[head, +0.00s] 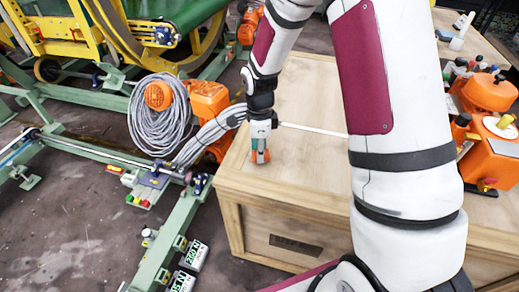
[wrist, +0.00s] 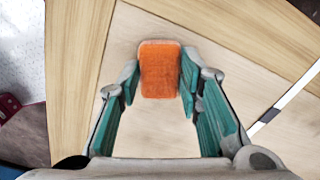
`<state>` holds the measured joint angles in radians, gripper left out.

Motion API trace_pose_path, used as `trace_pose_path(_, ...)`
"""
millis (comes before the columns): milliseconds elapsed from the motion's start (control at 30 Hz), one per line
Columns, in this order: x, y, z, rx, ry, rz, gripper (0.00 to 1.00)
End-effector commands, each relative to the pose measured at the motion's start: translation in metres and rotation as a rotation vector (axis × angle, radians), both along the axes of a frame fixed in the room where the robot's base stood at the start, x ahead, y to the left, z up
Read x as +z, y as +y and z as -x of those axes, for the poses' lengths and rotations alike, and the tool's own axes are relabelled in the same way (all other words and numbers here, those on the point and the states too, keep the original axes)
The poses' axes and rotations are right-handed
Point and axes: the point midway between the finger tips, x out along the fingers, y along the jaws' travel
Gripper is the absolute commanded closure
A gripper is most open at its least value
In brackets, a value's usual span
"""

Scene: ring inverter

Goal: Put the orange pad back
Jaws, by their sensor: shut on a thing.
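The orange pad (wrist: 160,72) is a small rounded block between my gripper's fingertips in the wrist view. My gripper (wrist: 160,85) has teal finger pads and is shut on it, one finger at each side. In the head view my gripper (head: 260,155) points down at the near left corner of the wooden crate top (head: 300,170). The orange pad shows there only as a small bit between the fingers. It is at or just above the wood; I cannot tell whether it touches.
A thin white strip (head: 315,130) lies on the crate top, right of my gripper. Orange machines (head: 490,130) stand at the right. A coiled grey cable (head: 160,115) and green rails (head: 170,235) are left of the crate. My arm hides part of the crate top.

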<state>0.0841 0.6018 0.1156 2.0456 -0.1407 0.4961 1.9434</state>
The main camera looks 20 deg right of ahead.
Motion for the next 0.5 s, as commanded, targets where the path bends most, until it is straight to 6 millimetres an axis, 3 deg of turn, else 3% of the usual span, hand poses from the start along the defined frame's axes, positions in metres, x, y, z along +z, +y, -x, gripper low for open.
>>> trace_pose_path(167,-0.0029,-0.0002,0.0001,0.0,0.001,0.001,0.94)
trace_pose_path(200,-0.0035,-0.0002,0.0002,0.0,0.001,0.001,0.65)
trace_pose_path(300,-0.0027,-0.0003,0.0004,0.0,0.001,0.001,0.47)
trace_pose_path(500,-0.0026,-0.0002,0.0003,0.0,0.001,0.001,0.47)
